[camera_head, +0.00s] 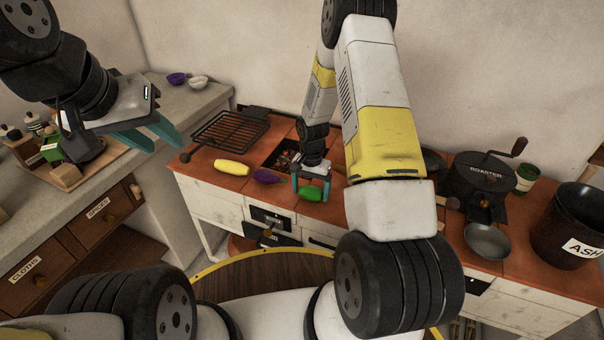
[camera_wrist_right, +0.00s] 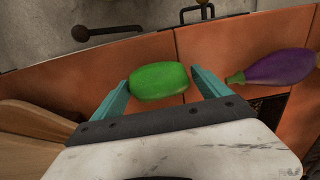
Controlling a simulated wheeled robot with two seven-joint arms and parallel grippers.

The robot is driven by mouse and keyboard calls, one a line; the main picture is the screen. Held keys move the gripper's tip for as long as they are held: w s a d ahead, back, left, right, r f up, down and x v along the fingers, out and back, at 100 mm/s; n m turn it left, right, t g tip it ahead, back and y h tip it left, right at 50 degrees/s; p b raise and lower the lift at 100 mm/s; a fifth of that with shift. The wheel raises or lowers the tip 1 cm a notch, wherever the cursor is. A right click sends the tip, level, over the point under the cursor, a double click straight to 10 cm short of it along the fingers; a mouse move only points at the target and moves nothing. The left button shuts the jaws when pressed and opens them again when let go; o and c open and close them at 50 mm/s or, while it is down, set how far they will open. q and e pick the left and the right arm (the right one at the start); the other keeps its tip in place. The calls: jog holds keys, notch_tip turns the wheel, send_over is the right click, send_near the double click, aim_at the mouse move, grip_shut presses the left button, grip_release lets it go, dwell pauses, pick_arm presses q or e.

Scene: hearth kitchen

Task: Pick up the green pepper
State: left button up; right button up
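The green pepper (camera_head: 311,193) lies on the orange tiled stove top near its front edge. In the right wrist view the green pepper (camera_wrist_right: 159,80) sits between the fingertips. My right gripper (camera_head: 311,188) is open and low over the pepper, its teal fingers (camera_wrist_right: 162,85) on either side of it. A small gap shows by the right finger; whether the left finger touches cannot be told. My left gripper (camera_head: 146,137) is raised at the left above the counter, its fingers apart and nothing seen between them.
A purple eggplant (camera_head: 266,177) and a yellow vegetable (camera_head: 232,168) lie left of the pepper. The eggplant (camera_wrist_right: 281,68) is close to my right finger. A grill rack (camera_head: 228,131) lies behind. A roaster (camera_head: 478,181), pan (camera_head: 488,241) and ash bucket (camera_head: 569,232) stand at right.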

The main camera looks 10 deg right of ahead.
jog(key=c, duration=1)
jog(key=shift+c, duration=0.2)
